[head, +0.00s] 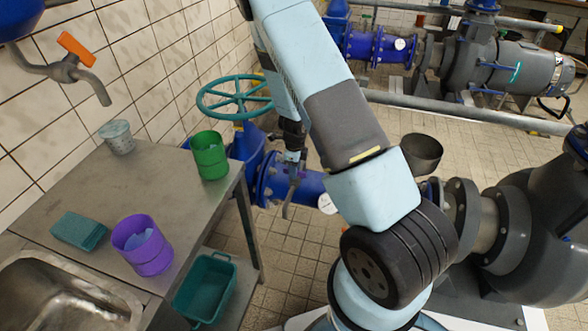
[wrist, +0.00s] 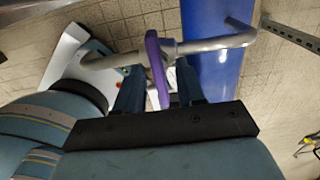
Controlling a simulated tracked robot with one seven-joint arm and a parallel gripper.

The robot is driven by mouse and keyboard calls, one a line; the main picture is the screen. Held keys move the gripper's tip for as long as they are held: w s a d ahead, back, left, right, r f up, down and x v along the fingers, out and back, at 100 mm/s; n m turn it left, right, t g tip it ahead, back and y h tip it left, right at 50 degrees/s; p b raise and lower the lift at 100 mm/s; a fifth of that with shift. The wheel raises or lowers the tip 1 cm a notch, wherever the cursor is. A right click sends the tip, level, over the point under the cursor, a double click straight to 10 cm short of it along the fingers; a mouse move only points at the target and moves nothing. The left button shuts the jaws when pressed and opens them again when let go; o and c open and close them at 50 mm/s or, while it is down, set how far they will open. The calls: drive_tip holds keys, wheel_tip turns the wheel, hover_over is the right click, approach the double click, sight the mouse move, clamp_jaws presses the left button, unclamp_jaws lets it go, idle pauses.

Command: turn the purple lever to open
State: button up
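The purple lever (wrist: 155,58) is in the wrist view, a rounded bar on a thin grey metal pipe (wrist: 215,42) beside a thick blue pipe (wrist: 205,68). My gripper (wrist: 159,80) has its two dark blue fingers apart, one on each side of the lever's lower end. A gap shows between the lever and the right finger; contact with the left finger cannot be told. In the head view my gripper (head: 292,155) points down in front of the blue pipe (head: 305,188). The lever is mostly hidden there, and a thin grey pipe end (head: 288,205) shows below.
A teal handwheel valve (head: 235,97) stands behind my gripper. The steel table (head: 90,180) at left carries a green cup (head: 210,158), a purple cup (head: 145,252) and a teal sponge (head: 78,230). Large grey pump parts (head: 535,220) fill the right. Tiled floor lies between.

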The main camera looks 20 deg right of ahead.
drive_tip(key=shift+c, duration=0.4)
clamp_jaws()
